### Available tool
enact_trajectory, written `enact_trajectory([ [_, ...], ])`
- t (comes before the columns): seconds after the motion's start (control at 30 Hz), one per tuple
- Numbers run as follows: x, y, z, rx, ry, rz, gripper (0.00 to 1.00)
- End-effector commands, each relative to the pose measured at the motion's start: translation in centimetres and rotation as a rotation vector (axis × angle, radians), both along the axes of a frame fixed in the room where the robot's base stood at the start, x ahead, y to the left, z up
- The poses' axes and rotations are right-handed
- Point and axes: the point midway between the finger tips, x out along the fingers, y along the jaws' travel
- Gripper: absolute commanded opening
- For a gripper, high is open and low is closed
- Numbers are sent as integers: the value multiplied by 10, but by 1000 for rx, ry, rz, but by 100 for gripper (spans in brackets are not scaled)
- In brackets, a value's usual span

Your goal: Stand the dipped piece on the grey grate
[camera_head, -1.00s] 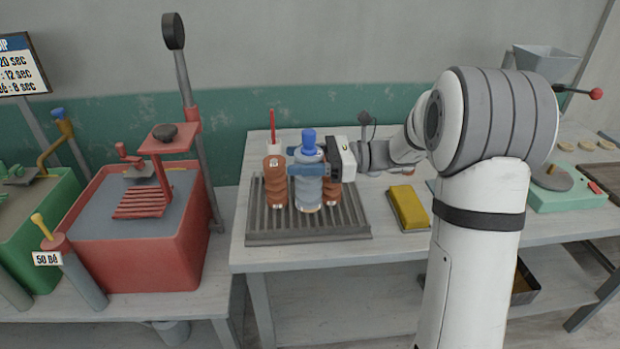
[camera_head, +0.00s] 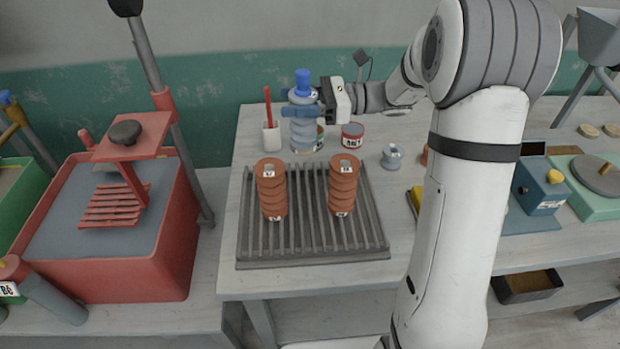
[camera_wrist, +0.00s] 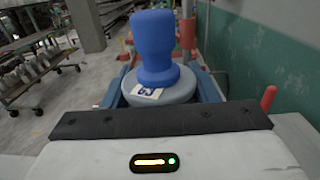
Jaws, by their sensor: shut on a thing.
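The dipped piece (camera_head: 303,136) is grey-blue and ribbed, with a blue knob (camera_head: 303,80) on top. My gripper (camera_head: 301,112) is shut around its upper part and holds it upright. In the head view its lower end shows just beyond the far edge of the grey grate (camera_head: 252,252); its height above the table is hard to tell. In the wrist view the blue knob (camera_wrist: 154,48) and a labelled grey top (camera_wrist: 178,93) sit between my blue jaws. Two brown ribbed pieces, left (camera_head: 272,190) and right (camera_head: 343,186), stand on the slatted grate with a gap between them.
A red tank (camera_head: 130,270) is at left. The grate's front is bare.

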Motion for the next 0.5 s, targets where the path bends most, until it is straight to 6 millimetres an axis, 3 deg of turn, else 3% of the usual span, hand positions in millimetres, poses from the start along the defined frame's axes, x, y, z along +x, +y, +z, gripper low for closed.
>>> enact_trajectory([
  [0.3, 1, -5, -50, 1, 5, -10, 0],
  [0.5, 2, -5, -64, 1, 2, -12, 0],
])
